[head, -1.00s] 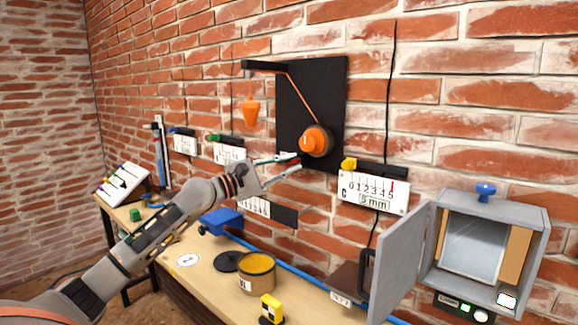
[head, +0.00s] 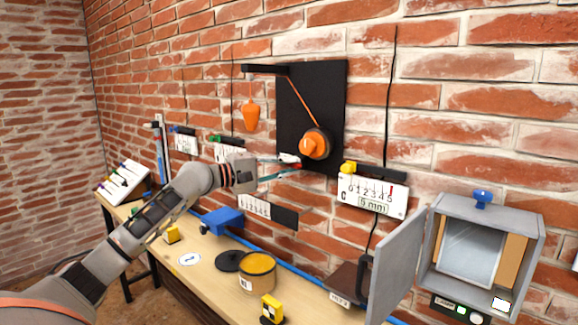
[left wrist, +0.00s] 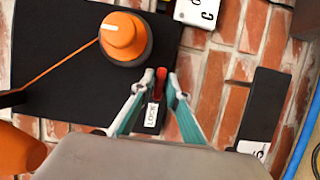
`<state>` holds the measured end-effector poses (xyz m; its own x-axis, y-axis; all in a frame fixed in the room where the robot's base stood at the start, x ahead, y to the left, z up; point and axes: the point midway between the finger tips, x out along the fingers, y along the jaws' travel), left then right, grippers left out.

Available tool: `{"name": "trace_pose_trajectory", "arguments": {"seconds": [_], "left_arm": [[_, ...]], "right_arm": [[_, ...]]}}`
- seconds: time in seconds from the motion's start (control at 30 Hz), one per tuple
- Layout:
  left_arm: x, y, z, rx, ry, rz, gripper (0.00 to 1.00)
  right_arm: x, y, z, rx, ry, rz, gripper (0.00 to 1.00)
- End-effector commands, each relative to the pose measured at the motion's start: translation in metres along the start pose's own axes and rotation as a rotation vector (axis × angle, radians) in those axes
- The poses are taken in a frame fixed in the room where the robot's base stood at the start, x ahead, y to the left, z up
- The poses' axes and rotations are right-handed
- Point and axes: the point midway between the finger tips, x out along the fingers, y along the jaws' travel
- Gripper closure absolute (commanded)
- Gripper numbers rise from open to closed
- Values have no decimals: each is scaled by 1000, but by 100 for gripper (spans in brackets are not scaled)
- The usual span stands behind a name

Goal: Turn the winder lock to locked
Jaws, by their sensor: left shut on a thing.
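The black winder board (head: 335,92) is on the brick wall with an orange winder knob (head: 314,146). The lock is a small red lever (left wrist: 160,75) just below the knob in the left wrist view, above a white LOCK label (left wrist: 152,114). My left gripper (left wrist: 160,76) is shut on this red lever, one teal finger on each side. In the head view my left gripper (head: 294,163) reaches the board's lower edge from the left, and the lever is mostly hidden between the fingertips. My right gripper is not in view.
An orange weight (head: 251,115) hangs from a black bracket left of the board. A gauge card (head: 372,195) with a yellow slider is to the right. An open grey cabinet (head: 490,205) stands far right. Below, the workbench (head: 208,272) holds an orange tin (head: 257,272) and several small items.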

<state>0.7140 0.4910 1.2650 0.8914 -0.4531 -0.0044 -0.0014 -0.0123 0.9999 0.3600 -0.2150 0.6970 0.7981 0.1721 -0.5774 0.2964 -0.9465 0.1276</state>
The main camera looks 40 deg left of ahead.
Motion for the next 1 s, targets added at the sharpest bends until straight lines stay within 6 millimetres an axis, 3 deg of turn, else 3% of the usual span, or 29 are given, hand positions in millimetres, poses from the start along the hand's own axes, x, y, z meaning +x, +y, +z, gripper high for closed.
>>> {"name": "trace_pose_trajectory", "arguments": {"seconds": [0.33, 0.37, 0.4, 0.77, 1.0], "left_arm": [[1, -2, 2, 3, -4, -4, 100], [1, -2, 2, 3, -4, -4, 78], [1, -2, 2, 3, -4, -4, 74], [-1, -1, 0, 2, -1, -2, 74], [-20, -3, 0, 2, 0, -5, 74]], "right_arm": [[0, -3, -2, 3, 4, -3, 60], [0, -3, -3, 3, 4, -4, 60], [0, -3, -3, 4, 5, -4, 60], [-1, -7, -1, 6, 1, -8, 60], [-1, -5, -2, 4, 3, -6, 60]]}}
